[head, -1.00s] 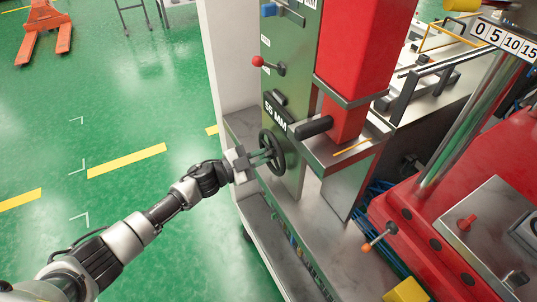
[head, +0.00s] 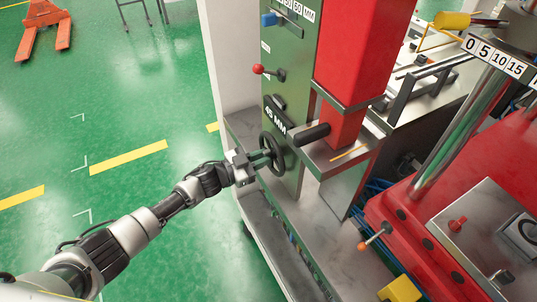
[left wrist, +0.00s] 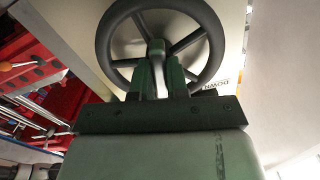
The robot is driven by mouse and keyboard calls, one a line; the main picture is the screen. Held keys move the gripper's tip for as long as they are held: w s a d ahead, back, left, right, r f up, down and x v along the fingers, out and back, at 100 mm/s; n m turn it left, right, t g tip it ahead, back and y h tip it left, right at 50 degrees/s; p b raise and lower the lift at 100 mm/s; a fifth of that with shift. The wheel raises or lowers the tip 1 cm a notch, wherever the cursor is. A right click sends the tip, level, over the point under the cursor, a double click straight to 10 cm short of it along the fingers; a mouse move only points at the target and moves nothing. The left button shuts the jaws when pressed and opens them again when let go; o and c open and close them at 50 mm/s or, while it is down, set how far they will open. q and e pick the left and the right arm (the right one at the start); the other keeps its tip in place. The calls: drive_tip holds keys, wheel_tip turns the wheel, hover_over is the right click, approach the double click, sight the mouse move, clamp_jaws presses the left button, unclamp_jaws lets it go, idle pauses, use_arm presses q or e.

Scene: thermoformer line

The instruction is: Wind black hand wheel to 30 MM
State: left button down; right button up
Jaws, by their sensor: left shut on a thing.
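The black hand wheel (head: 272,153) is mounted on the green panel of the machine, in the middle of the head view. A label above it (head: 275,122) reads 45 MM. My left gripper (head: 262,157) is at the wheel, shut on its handle. The word DOWN shows on the panel beside the wheel. My right gripper is not in view.
A red-knobbed lever (head: 259,69) and a blue knob (head: 268,19) sit higher on the panel. A black horizontal grip (head: 312,134) sticks out right of the wheel. Red machinery (head: 470,170) fills the right. Green floor at left is open, with an orange pallet jack (head: 42,28) far off.

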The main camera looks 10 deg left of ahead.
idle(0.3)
use_arm(q)
drive_tip(key=shift+n, duration=0.3)
drive_tip(key=shift+n+p, duration=0.7)
drive_tip(key=shift+n, duration=0.7)
drive_tip(key=shift+n+p, duration=0.6)
drive_tip(key=shift+n, duration=0.6)
drive_tip(key=c, duration=1)
unclamp_jaws()
drive_tip(key=shift+c, duration=0.2)
